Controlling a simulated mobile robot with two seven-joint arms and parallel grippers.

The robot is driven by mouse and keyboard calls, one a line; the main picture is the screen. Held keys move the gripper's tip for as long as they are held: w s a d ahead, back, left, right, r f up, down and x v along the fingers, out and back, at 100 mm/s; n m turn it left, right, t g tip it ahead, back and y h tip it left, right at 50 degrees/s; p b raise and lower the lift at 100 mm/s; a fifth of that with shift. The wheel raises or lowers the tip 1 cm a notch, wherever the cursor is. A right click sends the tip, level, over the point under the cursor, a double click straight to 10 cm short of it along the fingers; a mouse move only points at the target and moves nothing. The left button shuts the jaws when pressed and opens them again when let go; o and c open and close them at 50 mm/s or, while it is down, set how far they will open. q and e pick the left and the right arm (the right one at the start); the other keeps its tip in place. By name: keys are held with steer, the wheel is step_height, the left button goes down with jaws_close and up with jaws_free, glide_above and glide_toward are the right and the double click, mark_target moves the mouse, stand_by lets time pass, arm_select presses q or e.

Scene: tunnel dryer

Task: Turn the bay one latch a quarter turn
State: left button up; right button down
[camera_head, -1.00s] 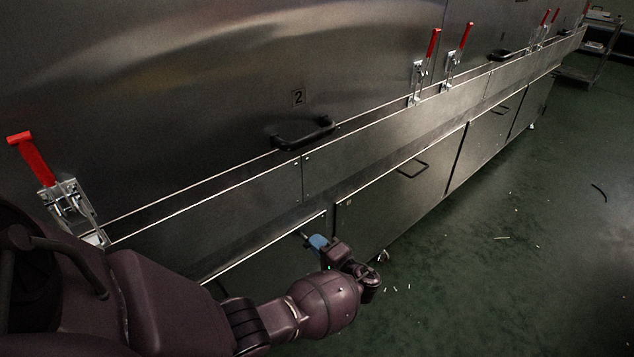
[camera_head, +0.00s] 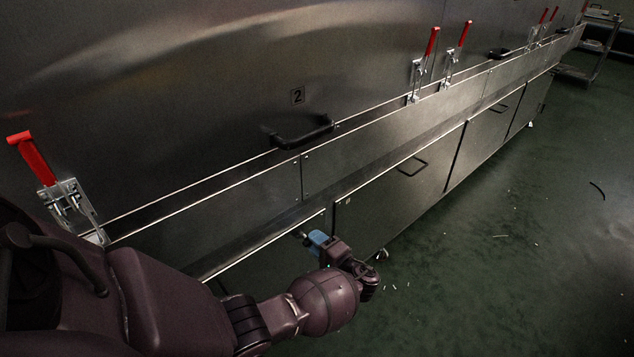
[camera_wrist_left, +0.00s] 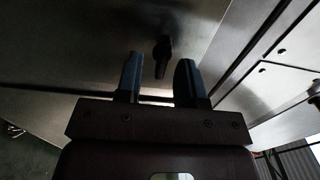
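The latch (camera_wrist_left: 162,55) is a small black handle on a metal panel in the left wrist view. It points along the fingers, ahead of and between their tips. My left gripper (camera_wrist_left: 160,70) is open, with two blue-grey fingers apart and a gap around the latch; I cannot tell whether either finger touches it. In the head view my left gripper (camera_head: 309,237) is low against the lower panels, its blue fingers pointing at the panel. The latch is not distinguishable there, and no bay one label is readable. My right gripper is not in view.
A long steel dryer wall carries a black handle (camera_head: 300,133) beneath the label 2 (camera_head: 298,96). Red toggle clamps (camera_head: 34,160) stand along its ledge. A lower door has a thin handle (camera_head: 411,166). Green floor (camera_head: 480,270) at right is mostly clear. A cart (camera_head: 585,60) stands far back.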

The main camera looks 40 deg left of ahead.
arm_select(q)
steer(key=d, duration=1)
steer(key=shift+s+d+p, duration=0.35)
steer(key=shift+s+d, duration=0.05)
steer(key=shift+s, duration=0.05)
